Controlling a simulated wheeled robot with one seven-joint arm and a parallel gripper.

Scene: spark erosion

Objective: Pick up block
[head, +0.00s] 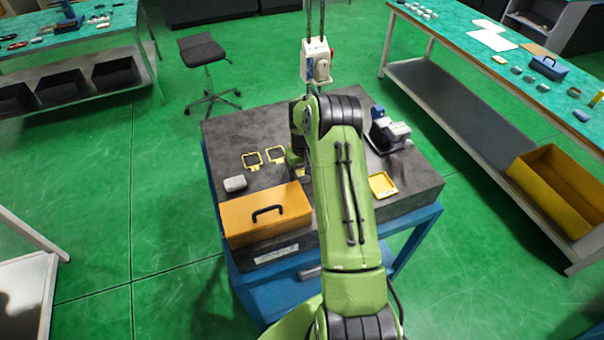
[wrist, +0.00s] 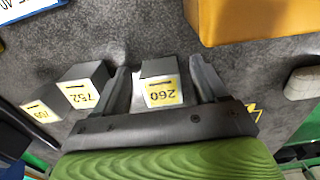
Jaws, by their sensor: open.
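In the wrist view, a grey block (wrist: 160,68) with a pale, yellow-edged number label lies on the dark table top. My gripper (wrist: 160,64) is open, with one finger on each side of this block. I cannot tell whether either finger touches it. A second grey block (wrist: 84,73) with a similar label lies just left of the left finger. A third labelled block (wrist: 40,110) lies farther left. In the head view my arm hides the blocks and most of my gripper.
An orange case (head: 240,222) with a black handle stands on the dark table (head: 235,133); it also shows in the wrist view (wrist: 250,22). A grey rounded object (head: 235,183), two yellow frames (head: 252,168) (head: 276,162), a yellow tray (head: 382,194) and a small device (head: 390,132) surround my arm.

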